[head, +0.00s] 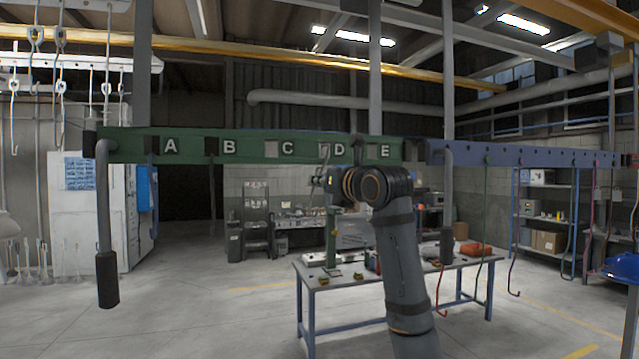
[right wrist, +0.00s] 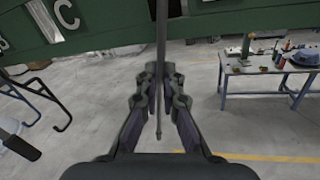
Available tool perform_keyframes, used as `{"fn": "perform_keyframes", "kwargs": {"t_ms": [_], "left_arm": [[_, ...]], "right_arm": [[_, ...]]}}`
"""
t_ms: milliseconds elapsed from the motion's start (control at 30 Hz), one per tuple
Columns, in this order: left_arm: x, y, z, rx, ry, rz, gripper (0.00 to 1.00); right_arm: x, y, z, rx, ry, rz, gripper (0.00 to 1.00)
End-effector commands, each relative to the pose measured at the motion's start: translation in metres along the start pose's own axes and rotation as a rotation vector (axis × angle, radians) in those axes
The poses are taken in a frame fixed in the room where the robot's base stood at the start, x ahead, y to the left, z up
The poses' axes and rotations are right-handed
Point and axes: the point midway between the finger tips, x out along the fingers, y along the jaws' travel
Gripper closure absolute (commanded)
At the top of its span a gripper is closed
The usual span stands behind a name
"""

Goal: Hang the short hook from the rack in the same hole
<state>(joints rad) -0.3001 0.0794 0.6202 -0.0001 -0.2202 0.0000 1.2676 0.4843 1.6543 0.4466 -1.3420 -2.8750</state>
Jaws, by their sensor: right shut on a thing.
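The rack is a green beam (head: 250,147) marked A to E, with small square plates beside the letters. My right gripper (head: 322,180) is just below the beam near D, partly hidden behind my own wrist. In the right wrist view, the right gripper (right wrist: 160,72) is shut on a thin grey rod, the short hook (right wrist: 161,30). The rod stands nearly upright, passes up in front of the green beam and ends below the fingers. Its upper end is out of the right wrist view, so I cannot tell whether it is in a hole. My left gripper is not in view.
A blue-violet beam (head: 520,156) continues right, with several coloured hooks hanging. Grey bars with black grips hang at the left (head: 104,220) and right (head: 447,200) of the green beam. A workbench (head: 400,272) with tools stands beyond my right arm. Floor at left is clear.

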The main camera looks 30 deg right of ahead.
Motion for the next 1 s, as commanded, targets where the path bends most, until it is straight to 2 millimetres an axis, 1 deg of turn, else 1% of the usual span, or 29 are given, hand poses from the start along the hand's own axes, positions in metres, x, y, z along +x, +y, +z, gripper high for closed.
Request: {"fn": "perform_keyframes", "kwargs": {"t_ms": [1000], "left_arm": [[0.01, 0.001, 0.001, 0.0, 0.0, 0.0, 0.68]], "right_arm": [[0.0, -0.004, -0.019, 0.0, 0.0, 0.0, 1.0]]}}
